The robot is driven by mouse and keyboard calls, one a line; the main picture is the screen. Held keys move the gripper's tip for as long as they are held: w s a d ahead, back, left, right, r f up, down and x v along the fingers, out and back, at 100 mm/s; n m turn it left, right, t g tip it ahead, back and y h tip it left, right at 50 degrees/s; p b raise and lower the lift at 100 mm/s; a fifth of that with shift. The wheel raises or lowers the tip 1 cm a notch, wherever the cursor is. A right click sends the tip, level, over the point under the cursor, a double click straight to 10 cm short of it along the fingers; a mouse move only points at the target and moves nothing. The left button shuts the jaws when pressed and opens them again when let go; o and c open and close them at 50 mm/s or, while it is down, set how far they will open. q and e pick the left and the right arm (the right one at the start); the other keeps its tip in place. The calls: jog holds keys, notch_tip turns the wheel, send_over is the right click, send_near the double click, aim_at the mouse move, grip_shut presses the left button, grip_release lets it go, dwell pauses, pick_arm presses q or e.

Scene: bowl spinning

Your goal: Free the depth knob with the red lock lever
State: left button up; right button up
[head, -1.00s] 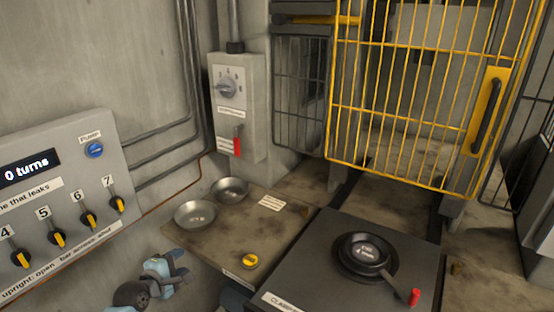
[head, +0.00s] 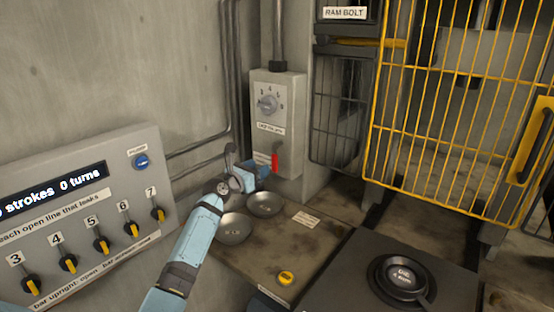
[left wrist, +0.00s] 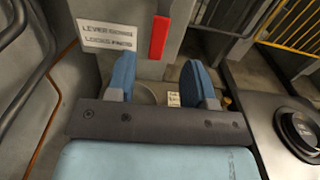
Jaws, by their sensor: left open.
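The depth knob (head: 268,103) is a round grey dial on the face of a grey wall box (head: 292,90), with numbers around it. The red lock lever (head: 275,161) is low on the same box and points down, beside a small white label. It also shows in the left wrist view (left wrist: 158,37), hanging beyond the fingers. My left gripper (head: 258,172) is just left of and below the lever, apart from it as far as I can tell. In the left wrist view its two blue fingers (left wrist: 160,75) are open with nothing gripped between them. My right gripper is not in view.
Two metal bowls (head: 265,204) sit on the worn bench below the box. A yellow knob (head: 286,278) is at the bench front. A valve panel (head: 85,215) is at left. A yellow cage door (head: 440,110) and a black round-topped plate (head: 345,270) are at right.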

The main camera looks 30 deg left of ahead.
aim_at(274, 159)
pick_arm(q)
jog(key=w, duration=0.9)
jog(key=shift+d+b, duration=0.35)
grip_shut()
